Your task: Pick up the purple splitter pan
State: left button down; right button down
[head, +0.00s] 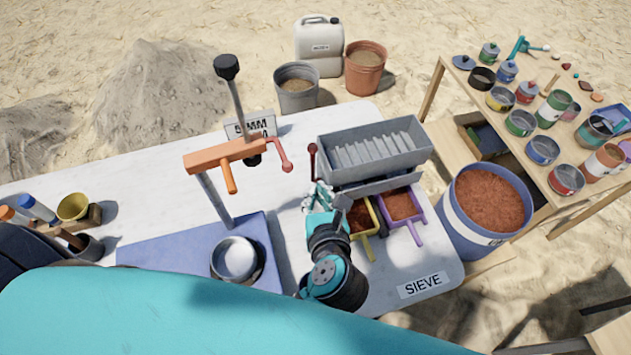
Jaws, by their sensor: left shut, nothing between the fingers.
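The purple splitter pan (420,214) stands on the white table under the right part of the grey riffle splitter (375,150). It holds reddish-brown soil, and its purple handle points toward me. A yellow pan (369,245) with similar soil stands just left of it, partly hidden by my arm. My left gripper (319,196) is shut and empty, at the left of the splitter and the yellow pan. It is apart from the purple pan, with the yellow pan between them. My right gripper is not in view.
A blue bucket of red soil (487,200) stands right of the table. An orange-armed press (222,155) and a metal bowl (235,258) are to the left. A SIEVE label (422,285) lies at the near right corner, with bare tabletop around it.

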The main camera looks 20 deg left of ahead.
aim_at(400, 207)
jog(key=k+l, duration=0.3)
jog(key=k, duration=0.15)
jog(key=k+l, duration=0.35)
jog(key=k, duration=0.1)
